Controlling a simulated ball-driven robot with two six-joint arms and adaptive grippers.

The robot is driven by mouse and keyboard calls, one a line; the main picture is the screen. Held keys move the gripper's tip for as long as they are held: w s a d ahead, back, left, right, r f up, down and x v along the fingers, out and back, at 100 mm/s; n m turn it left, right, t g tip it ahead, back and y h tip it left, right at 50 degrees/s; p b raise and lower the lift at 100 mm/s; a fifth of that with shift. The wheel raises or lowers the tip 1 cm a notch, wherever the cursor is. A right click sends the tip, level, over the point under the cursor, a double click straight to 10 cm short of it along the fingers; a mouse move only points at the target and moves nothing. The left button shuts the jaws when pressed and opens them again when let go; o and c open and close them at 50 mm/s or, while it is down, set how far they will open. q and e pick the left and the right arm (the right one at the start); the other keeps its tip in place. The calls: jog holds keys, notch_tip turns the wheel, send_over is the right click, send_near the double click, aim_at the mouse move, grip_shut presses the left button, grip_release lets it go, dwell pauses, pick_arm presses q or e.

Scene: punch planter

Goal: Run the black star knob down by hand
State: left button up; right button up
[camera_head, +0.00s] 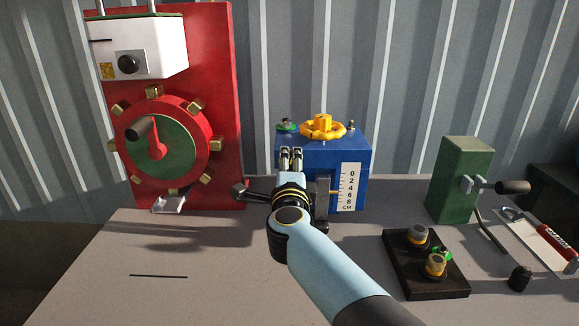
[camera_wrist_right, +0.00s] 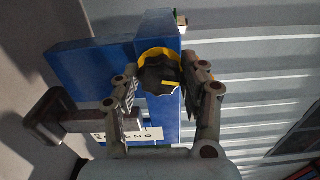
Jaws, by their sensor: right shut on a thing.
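The black star knob (camera_wrist_right: 157,74) shows in the right wrist view against the blue box, with a yellow rim along its edge and a yellow mark on its face. In the head view my arm hides it. The blue box (camera_head: 350,148) carries a yellow handwheel (camera_head: 323,128) on top and a white centimetre scale (camera_head: 348,187) on its front. My right gripper (camera_head: 291,153) is at the box's front left; in the wrist view its fingers (camera_wrist_right: 161,88) lie on both sides of the knob, shut on it. My left gripper is not in view.
A dark-ended bar (camera_wrist_right: 45,117) sticks out beside the box. A red panel (camera_head: 222,100) with a dial stands left. At right are a green block (camera_head: 463,165) with a crank, a dark tray (camera_head: 433,288) with fittings and a small black knob (camera_head: 519,279). The table's front left is clear.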

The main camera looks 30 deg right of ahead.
jog(key=shift+f, duration=0.15)
jog(key=o, duration=1.2)
